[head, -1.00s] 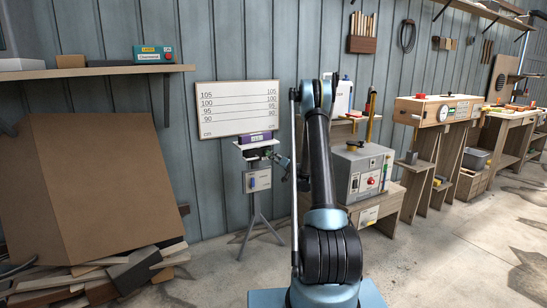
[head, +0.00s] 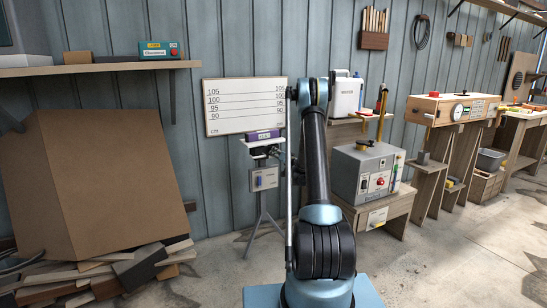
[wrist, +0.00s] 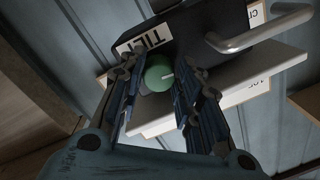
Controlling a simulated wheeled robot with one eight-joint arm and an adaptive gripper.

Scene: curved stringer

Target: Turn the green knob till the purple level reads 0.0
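The green knob (wrist: 159,73) with a pale pointer line shows in the wrist view, on a dark box labelled TILT. My gripper (wrist: 157,80) is open, with one finger on each side of the knob. Narrow gaps seem to show beside it; I cannot tell whether either finger touches. In the head view the purple level (head: 262,135) sits on top of the tripod stand (head: 262,205), in front of the wall. Its reading is too small to make out. The knob is not discernible there, and my arm hides part of the area beside the stand.
A metal handle (wrist: 262,30) juts from the dark box close to my right finger. A white board with numbered lines (head: 245,104) hangs behind the stand. A grey machine (head: 365,172) stands to the right.

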